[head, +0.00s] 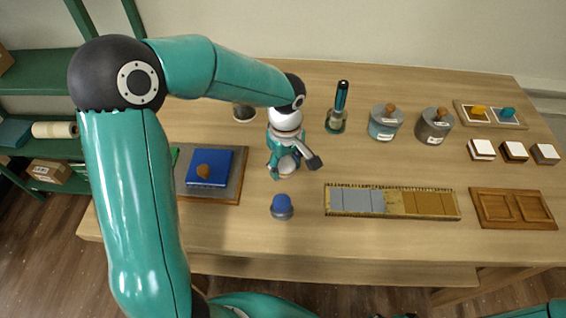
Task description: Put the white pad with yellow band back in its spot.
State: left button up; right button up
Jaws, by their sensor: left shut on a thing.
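My left gripper (292,160) is over the middle of the table, pointing down, left of the long gilt-edged tray. It is shut on a small pale thing with a yellowish part (287,165), which looks like the white pad with yellow band. The fingers hide much of it, and I cannot tell whether it touches the table. A blue-topped pad with a grey base (282,207) stands just in front of the gripper. My right gripper is not in view.
A long tray (390,214) has grey and gold sections. A brown two-recess tray (512,224) lies right. A blue block (217,162) sits on a grey board (236,182) left. Behind stand a teal-handled tool (341,97) and two lidded jars (384,125), (434,128).

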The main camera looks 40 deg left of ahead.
aim_at(286, 163)
pick_arm(q)
jog(key=o, duration=1.2)
jog(key=shift+f, duration=0.1)
notch_tip(286, 163, up, 12)
jog(key=shift+r, duration=0.15)
